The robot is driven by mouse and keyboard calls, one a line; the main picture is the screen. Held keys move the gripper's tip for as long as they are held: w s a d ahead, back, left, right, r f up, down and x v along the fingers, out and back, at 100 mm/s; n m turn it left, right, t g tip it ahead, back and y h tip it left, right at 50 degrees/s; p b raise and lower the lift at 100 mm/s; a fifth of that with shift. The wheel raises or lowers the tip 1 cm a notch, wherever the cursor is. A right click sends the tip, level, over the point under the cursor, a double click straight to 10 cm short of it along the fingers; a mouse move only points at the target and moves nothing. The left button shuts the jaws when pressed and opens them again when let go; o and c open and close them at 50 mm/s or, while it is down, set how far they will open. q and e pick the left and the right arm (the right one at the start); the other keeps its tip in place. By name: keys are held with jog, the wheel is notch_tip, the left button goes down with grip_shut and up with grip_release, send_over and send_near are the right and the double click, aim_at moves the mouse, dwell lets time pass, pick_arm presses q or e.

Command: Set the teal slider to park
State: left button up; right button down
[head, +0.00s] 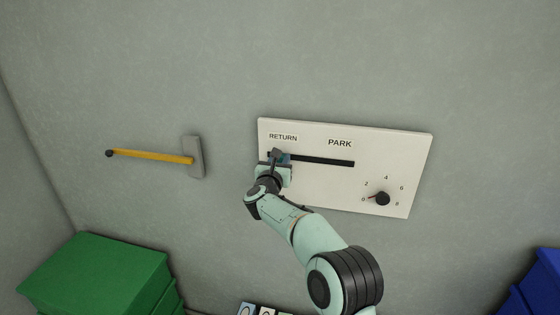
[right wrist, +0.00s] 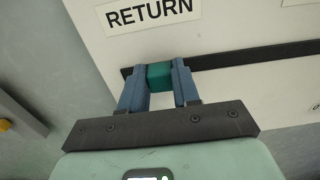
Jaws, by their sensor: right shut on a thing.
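The white panel (head: 300,190) on the wall carries a dark horizontal slot (head: 325,161) with the label RETURN (head: 283,137) above its left end and the label PARK (head: 340,143) above its right part. The teal slider (right wrist: 159,76) sits near the left end of the slot, below RETURN. My right gripper (right wrist: 158,82) is shut on the slider, one blue finger on each side of it. In the head view my right gripper (head: 279,156) covers most of the slider and the slot's left end. My left gripper is not in view.
A dial (head: 382,198) with numbers sits at the panel's lower right. A yellow lever (head: 150,155) on a grey mount (head: 194,157) is on the wall to the left. Green boxes (head: 100,270) stand lower left, blue ones (head: 540,285) lower right. The slot right of the slider is clear.

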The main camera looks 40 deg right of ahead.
aim_at(339, 161)
jog(key=s+d+b, duration=0.2)
jog(key=s, duration=0.1)
jog(key=s+d+b, duration=0.1)
jog(key=s+d, duration=0.1)
jog(key=shift+s+f+b, duration=0.1)
jog(key=shift+f+b, duration=0.15)
jog(key=shift+b, duration=0.15)
jog(key=s+d+b, duration=0.1)
jog(key=s+d, duration=0.1)
jog(key=s+d+b, duration=0.2)
jog(key=s, duration=0.1)
jog(key=s+d+b, duration=0.1)
jog(key=s+d, duration=0.1)
jog(key=shift+s+d+r+b, duration=0.2)
jog(key=shift+s+r+b, duration=0.1)
jog(key=shift+s+b, duration=0.1)
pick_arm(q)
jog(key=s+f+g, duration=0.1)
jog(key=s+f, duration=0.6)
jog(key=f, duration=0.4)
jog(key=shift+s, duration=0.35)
pick_arm(e)
jog(key=shift+s+d+r, duration=0.1)
jog(key=shift+s+d, duration=0.15)
jog(key=shift+s, duration=0.05)
jog(key=c, duration=0.8)
grip_release()
jog(key=shift+s+d, duration=0.1)
